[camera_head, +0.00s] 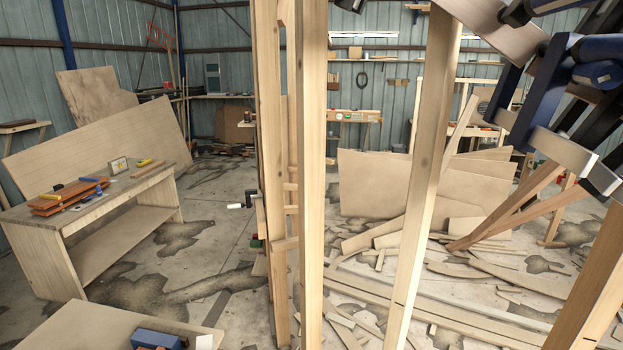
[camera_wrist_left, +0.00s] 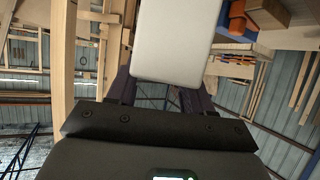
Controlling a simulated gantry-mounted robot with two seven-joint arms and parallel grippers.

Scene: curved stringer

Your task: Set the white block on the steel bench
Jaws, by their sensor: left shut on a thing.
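A white block (camera_wrist_left: 175,40), flat-faced with rounded corners, fills the upper middle of the left wrist view. My left gripper (camera_wrist_left: 163,90) is shut on it; the dark fingers show at either side and the block partly hides them. I cannot make out this gripper in the head view. A bench with a grey, metal-looking top (camera_head: 100,195) and pale wooden sides stands at the left of the head view; I cannot tell for sure that it is the steel bench. My right gripper is not seen.
Tall timber posts (camera_head: 313,150) cut through the middle. Blue and black machinery (camera_head: 545,95) fills the upper right. Planks litter the floor; a pale panel (camera_head: 95,325) lies at lower left.

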